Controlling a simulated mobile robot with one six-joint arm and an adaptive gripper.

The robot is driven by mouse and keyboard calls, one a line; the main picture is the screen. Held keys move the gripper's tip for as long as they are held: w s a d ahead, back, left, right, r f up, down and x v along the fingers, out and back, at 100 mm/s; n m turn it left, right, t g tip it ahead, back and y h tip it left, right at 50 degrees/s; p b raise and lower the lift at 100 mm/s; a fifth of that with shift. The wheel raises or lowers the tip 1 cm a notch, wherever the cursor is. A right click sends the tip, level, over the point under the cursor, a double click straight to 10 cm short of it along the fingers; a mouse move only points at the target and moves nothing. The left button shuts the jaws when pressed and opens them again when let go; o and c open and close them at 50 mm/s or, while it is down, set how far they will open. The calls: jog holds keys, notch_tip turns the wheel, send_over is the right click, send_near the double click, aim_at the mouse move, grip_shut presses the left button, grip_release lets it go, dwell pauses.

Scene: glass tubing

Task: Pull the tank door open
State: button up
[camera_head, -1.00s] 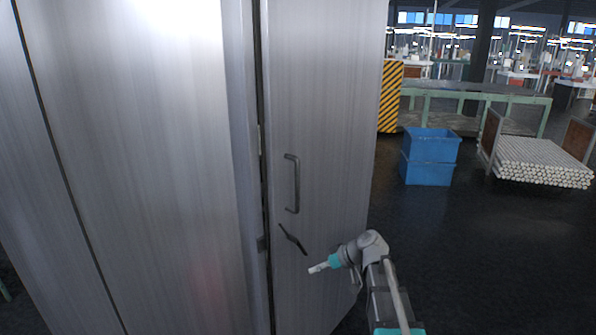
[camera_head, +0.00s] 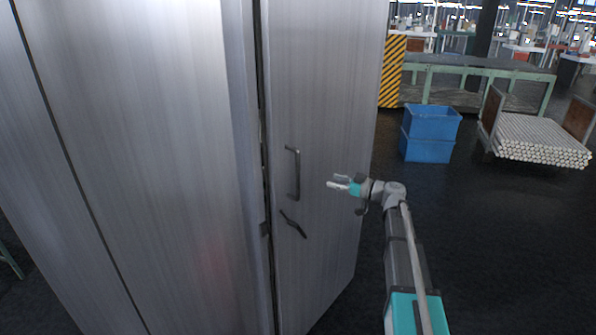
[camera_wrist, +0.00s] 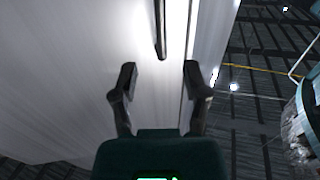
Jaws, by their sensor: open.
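The tank door (camera_head: 325,110) is a tall grey metal panel in the head view, and a narrow dark gap runs along its left edge. A dark vertical bar handle (camera_head: 297,174) is on the door, with a slanted dark lever (camera_head: 293,225) below it. My gripper (camera_head: 336,182) is open and empty, to the right of the bar handle and apart from it. In the wrist view, the two dark fingers (camera_wrist: 160,80) are spread, and the bar handle (camera_wrist: 160,30) shows beyond them, between their lines but not within their grip.
The wide grey tank body (camera_head: 130,150) fills the left. Blue bins (camera_head: 428,133), a yellow-black striped panel (camera_head: 392,72), a green-framed table (camera_head: 470,70) and a pallet of white tubes (camera_head: 542,140) stand behind at right. Dark floor (camera_head: 500,250) is clear.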

aim_at(298, 171)
jog(key=shift+a, duration=0.1)
jog(key=x, duration=1.3)
jog(key=shift+w+a, duration=0.25)
jog(key=shift+a, duration=0.05)
grip_shut()
